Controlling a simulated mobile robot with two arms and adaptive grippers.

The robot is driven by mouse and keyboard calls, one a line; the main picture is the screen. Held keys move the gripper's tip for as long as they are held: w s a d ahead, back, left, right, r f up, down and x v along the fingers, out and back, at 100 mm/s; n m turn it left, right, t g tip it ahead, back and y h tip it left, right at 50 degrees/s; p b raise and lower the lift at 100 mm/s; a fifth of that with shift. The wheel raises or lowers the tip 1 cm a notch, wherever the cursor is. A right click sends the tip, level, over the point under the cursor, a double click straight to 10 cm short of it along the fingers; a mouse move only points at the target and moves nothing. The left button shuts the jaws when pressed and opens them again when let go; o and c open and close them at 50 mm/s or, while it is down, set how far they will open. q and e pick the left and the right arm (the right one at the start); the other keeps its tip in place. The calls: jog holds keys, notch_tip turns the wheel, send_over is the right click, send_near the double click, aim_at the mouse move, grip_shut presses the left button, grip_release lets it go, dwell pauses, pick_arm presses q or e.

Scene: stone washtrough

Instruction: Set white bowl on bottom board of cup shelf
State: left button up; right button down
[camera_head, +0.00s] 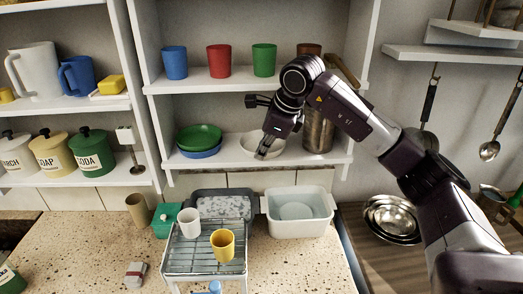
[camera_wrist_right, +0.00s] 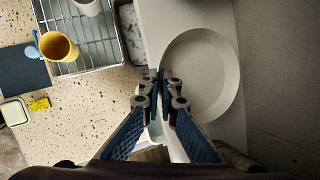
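The white bowl (camera_head: 248,146) is at the bottom board (camera_head: 222,162) of the cup shelf, right of a green bowl stacked on a blue one. It looks upright and level, on or just over the board; its underside is hidden. My right gripper (camera_head: 262,154) is at the bowl's front rim. In the right wrist view, the bowl (camera_wrist_right: 205,75) is seen from above, and the fingertips (camera_wrist_right: 160,78) of my right gripper are closed together at its near rim, with the rim between them. My left gripper is not in view.
The stacked bowls (camera_head: 199,137) are left, and a brown canister (camera_head: 318,133) stands close right. Colored cups (camera_head: 219,62) line the upper board. Below are a wire rack (camera_head: 205,262) with a white cup and a yellow cup (camera_head: 223,246), and a white basin (camera_head: 297,222).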

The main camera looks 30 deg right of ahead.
jog(key=c, duration=2.6)
grip_release()
jog(key=shift+w+a+f, duration=0.15)
jog(key=o, duration=0.4)
jog(key=shift+w+a+f, duration=0.1)
jog(key=shift+w+a, duration=0.05)
jog(key=shift+w, duration=0.05)
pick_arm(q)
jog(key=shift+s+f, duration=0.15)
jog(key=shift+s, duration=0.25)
pick_arm(e)
jog(key=shift+o, duration=0.2)
jog(key=shift+s, duration=0.1)
jog(key=shift+r, duration=0.35)
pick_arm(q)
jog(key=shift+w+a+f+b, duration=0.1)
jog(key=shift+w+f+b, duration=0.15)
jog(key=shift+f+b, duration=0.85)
pick_arm(e)
jog(key=v, duration=1.1)
jog(key=shift+s+r, duration=0.2)
jog(key=shift+r, duration=0.15)
